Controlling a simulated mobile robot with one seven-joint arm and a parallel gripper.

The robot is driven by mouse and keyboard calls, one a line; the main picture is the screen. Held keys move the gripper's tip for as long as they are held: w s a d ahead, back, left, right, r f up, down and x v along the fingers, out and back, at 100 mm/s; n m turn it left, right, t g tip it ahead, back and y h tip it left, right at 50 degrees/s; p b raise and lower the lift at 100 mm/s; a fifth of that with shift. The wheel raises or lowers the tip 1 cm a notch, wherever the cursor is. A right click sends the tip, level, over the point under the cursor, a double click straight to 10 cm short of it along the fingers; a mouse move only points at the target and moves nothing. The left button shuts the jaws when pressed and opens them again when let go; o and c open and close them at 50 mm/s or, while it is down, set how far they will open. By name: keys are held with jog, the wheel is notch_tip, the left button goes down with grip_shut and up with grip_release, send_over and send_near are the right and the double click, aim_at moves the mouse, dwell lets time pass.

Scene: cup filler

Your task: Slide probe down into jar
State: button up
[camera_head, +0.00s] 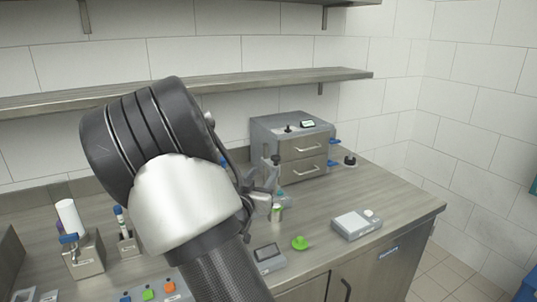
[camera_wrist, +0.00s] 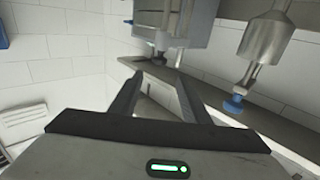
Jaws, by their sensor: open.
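My gripper (camera_head: 264,190) is at the middle of the bench in the head view, partly hidden behind my own arm. In the wrist view my gripper (camera_wrist: 158,76) has its two dark fingers apart, with nothing clearly held between them. A small jar (camera_head: 277,213) with a green band stands on the bench just below and right of the gripper. A slim upright piece with a dark top (camera_head: 276,160), perhaps the probe, shows above the jar, close to the gripper. I cannot tell whether it reaches into the jar or touches the fingers.
A grey two-drawer cabinet (camera_head: 292,146) stands behind the gripper. A green lid-like piece (camera_head: 299,243), a small device with a dark screen (camera_head: 268,255) and a flat scale (camera_head: 356,224) lie in front. A tube holder (camera_head: 84,256) is at left.

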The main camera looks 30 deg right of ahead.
jog(key=x, duration=1.6)
jog(key=shift+w+d, duration=0.15)
jog(key=shift+d, duration=0.2)
grip_shut()
